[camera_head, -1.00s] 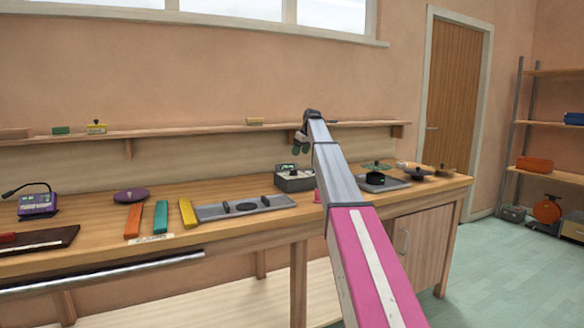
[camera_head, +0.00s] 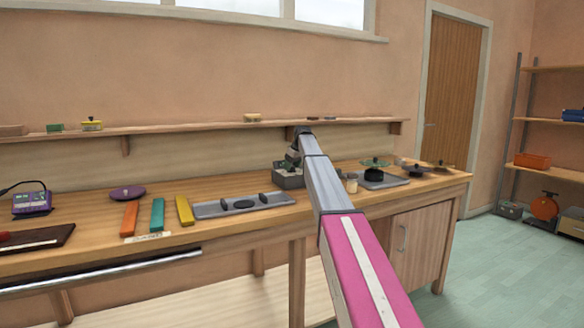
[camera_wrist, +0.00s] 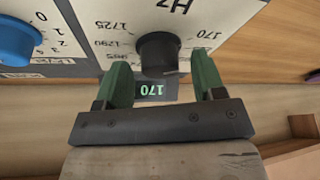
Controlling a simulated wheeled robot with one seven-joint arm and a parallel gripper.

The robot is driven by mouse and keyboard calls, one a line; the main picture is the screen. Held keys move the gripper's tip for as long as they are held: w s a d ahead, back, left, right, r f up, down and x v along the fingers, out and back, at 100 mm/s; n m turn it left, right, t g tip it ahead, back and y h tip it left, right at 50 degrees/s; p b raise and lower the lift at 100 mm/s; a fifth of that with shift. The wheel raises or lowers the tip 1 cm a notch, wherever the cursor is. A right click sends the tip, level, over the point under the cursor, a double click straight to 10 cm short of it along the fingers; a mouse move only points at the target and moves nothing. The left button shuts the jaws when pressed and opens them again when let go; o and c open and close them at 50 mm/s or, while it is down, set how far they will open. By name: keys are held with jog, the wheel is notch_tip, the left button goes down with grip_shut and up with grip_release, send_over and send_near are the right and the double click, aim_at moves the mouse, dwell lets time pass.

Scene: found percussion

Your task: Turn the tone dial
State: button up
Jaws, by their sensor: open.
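The tone dial (camera_wrist: 158,52) is a black round knob on a pale panel marked Hz, with numbers around it, in the wrist view. A small display (camera_wrist: 152,90) below it reads 170 in green. My gripper (camera_wrist: 161,72) is open, its two green fingers on either side of the knob, apparently with gaps. Whether either finger touches it I cannot tell. In the head view the grey tone box (camera_head: 287,180) stands on the bench, partly hidden by my arm and gripper.
A blue knob (camera_wrist: 14,42) with its own scale sits left of the dial. On the wooden bench (camera_head: 100,245) are a grey tray (camera_head: 215,210), coloured bars and a purple disc (camera_head: 127,193). A shelf (camera_head: 200,126) runs behind.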

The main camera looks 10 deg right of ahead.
jog(key=shift+f, duration=0.2)
jog(key=c, duration=0.9)
jog(key=shift+m, duration=0.4)
jog(key=shift+a+m+t+h, duration=0.1)
jog(key=shift+m+t+h, duration=0.3)
jog(key=shift+m, duration=0.9)
jog(key=shift+m+t+h, duration=0.1)
jog(key=shift+m+h, duration=0.5)
jog(key=shift+m, duration=0.7)
jog(key=o, duration=0.9)
